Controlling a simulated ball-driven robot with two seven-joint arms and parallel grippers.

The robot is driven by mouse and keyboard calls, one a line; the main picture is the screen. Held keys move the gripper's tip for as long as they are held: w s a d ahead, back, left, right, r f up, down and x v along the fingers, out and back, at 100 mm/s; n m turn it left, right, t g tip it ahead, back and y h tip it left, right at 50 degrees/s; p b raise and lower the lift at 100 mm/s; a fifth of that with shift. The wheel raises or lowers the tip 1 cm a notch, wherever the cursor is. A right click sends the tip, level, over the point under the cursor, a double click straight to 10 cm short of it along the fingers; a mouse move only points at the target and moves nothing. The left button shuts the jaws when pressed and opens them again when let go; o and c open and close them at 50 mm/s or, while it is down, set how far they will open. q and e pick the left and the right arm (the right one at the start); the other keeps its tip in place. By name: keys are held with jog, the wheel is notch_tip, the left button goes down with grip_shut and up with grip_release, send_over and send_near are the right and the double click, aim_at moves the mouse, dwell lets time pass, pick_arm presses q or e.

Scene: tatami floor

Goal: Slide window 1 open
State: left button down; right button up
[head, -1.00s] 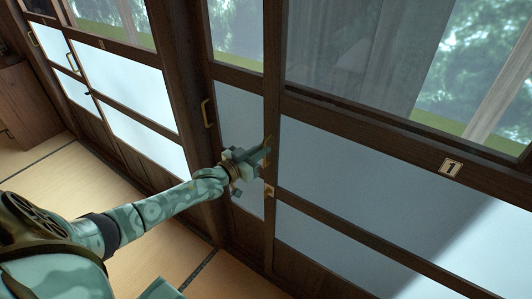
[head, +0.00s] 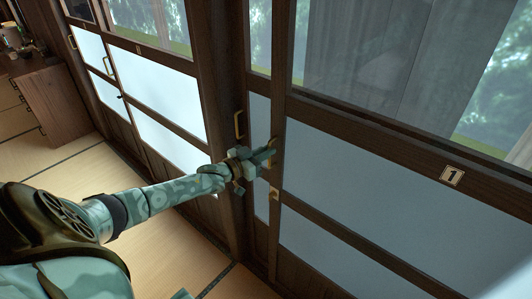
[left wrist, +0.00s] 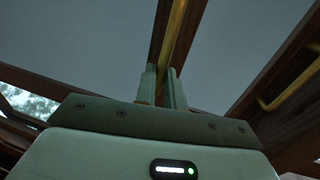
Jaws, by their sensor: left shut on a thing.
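Window 1 (head: 370,180) is a dark wooden sliding panel with glass above and pale panes below, marked by a "1" plate (head: 452,176). A brass bar handle (left wrist: 175,35) runs up its left stile. My left gripper (head: 268,155) is at that stile and shut on the handle. In the left wrist view the two fingers (left wrist: 162,88) stand on either side of the bar's lower part. The fingers hide part of the handle in the head view. My right gripper is in neither view.
A wooden cabinet (head: 52,105) stands at the far left. The tatami floor (head: 150,250) is clear.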

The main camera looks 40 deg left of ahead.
pick_arm(q)
jog(key=c, duration=1.5)
grip_release()
jog(key=shift+d, duration=0.1)
jog(key=shift+s, duration=0.1)
jog(key=p+v, duration=0.2)
jog(key=v, duration=1.4)
jog(key=shift+p, duration=0.4)
